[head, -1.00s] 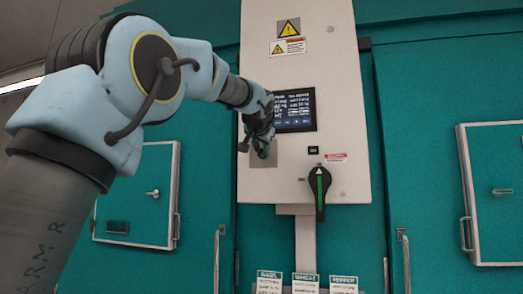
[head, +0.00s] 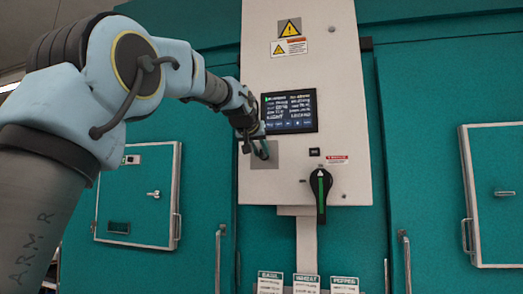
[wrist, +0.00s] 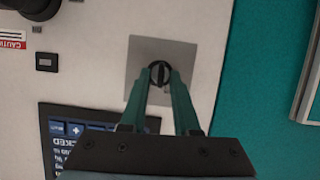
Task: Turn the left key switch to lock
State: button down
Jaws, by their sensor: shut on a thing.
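The key switch (wrist: 159,73) is a small round black knob on a grey square plate (wrist: 150,50) in the wrist view. My gripper (wrist: 160,75) has its two green fingers on either side of the knob and is shut on it. In the head view my gripper (head: 262,150) reaches the grey plate (head: 262,162) below the screen's left end. The fingers largely hide the knob there. In the wrist view the knob's slot or bar looks roughly in line with the fingers; its exact angle is hard to tell.
A lit screen (head: 289,112) sits just above the plate. A big black rotary handle with a green stripe (head: 320,190) is on the lower right of the white cabinet (head: 345,100). Teal chamber doors with handles (head: 217,265) flank it. Small plant labels (head: 306,285) stand below.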

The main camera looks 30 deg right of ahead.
jog(key=shift+w+a+f+n+g+h+b, duration=0.1)
jog(key=shift+n+g+h+b, duration=0.25)
jog(key=shift+n+h+b, duration=0.35)
jog(key=shift+w+a+n+g+h+b, duration=0.1)
jog(key=shift+n+g+h+b, duration=0.25)
jog(key=shift+n, duration=0.65)
jog(key=c, duration=1)
grip_release()
jog(key=b+v, duration=0.4)
jog(key=v, duration=0.6)
jog(key=shift+s+a, duration=0.2)
jog(key=shift+a, duration=0.1)
